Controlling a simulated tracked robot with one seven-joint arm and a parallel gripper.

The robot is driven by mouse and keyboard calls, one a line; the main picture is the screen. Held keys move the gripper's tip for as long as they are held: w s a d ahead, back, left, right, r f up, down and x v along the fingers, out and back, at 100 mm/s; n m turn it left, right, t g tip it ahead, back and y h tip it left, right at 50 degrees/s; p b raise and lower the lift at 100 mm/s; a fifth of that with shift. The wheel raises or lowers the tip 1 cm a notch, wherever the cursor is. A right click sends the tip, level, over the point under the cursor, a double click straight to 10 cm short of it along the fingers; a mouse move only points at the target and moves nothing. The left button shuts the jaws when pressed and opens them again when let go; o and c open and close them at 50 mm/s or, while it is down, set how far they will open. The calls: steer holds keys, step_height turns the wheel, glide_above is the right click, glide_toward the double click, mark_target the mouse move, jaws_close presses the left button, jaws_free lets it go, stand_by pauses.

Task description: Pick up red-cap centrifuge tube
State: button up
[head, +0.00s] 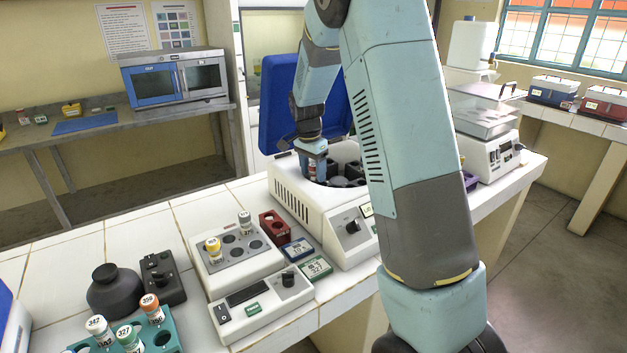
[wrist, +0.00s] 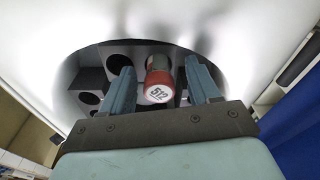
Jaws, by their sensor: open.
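The red-cap centrifuge tube (wrist: 158,88) shows in the wrist view with "512" on its white cap top. It sits in the dark rotor of the white centrifuge (head: 352,236), whose blue lid (head: 280,95) stands open. My gripper (head: 316,172) reaches down into the centrifuge bowl in the head view. In the wrist view its two fingers (wrist: 161,78) are open, one on each side of the red cap, with a visible gap on both sides. The tube's lower part is hidden by its cap and the rotor.
Empty rotor holes (wrist: 90,98) lie left of the tube, and the bowl's white rim surrounds my fingers. Left of the centrifuge are a dark red rack (head: 274,228), a block with capped tubes (head: 240,262) and a teal rack (head: 165,342) with several tubes.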

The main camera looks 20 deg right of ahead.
steer(key=c, duration=1.1)
steer(key=shift+r, duration=0.15)
step_height(320, 180, up, 11)
steer(key=s+d, duration=0.2)
steer(key=s, duration=0.3)
steer(key=s+d, duration=0.2)
steer(key=s, duration=0.4)
steer(key=s+d, duration=0.1)
steer(key=s, duration=0.5)
steer(key=shift+s+d+r, duration=0.15)
steer(key=shift+d+r, duration=0.2)
steer(key=shift+d, duration=0.05)
